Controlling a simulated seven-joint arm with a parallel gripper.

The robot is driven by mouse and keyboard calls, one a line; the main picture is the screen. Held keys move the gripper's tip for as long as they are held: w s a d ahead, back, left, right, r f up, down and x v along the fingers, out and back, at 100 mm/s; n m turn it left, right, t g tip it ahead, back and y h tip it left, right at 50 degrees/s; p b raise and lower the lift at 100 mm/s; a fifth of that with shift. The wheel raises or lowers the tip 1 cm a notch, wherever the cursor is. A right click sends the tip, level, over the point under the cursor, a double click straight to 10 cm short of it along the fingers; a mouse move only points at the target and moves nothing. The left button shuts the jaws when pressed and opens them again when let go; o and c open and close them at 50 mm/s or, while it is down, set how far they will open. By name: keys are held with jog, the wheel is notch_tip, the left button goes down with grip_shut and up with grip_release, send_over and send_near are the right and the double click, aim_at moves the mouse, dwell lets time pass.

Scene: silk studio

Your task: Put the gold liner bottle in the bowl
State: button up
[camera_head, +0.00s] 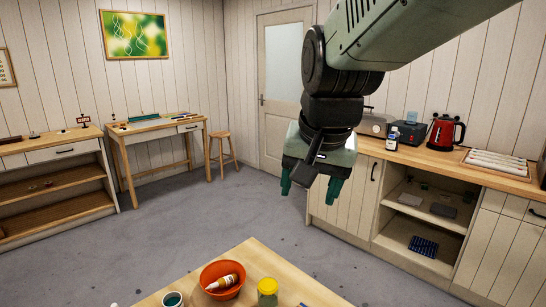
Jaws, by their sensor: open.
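An orange-red bowl (205,284) stands on the light wooden table at the bottom of the view. A small bottle (222,283) with a gold-brown body and a paler narrow end lies on its side inside the bowl; it looks like the gold liner bottle. My gripper (309,190) hangs in the air above and to the right of the bowl, well apart from it. Its green fingers point down, are spread open and hold nothing that I can see.
A jar with a yellow lid (267,291) stands just right of the bowl. A teal cup (172,299) stands to its left. The wooden table (300,287) is cut off by the lower edge. A counter with a red kettle (446,132) is behind at right.

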jog(key=s+d+n+t, duration=0.1)
jog(key=s+d, duration=0.4)
jog(key=s, duration=1.1)
jog(key=shift+f+n+h, duration=0.25)
jog(key=shift+n+h, duration=0.15)
jog(key=shift+n, duration=0.4)
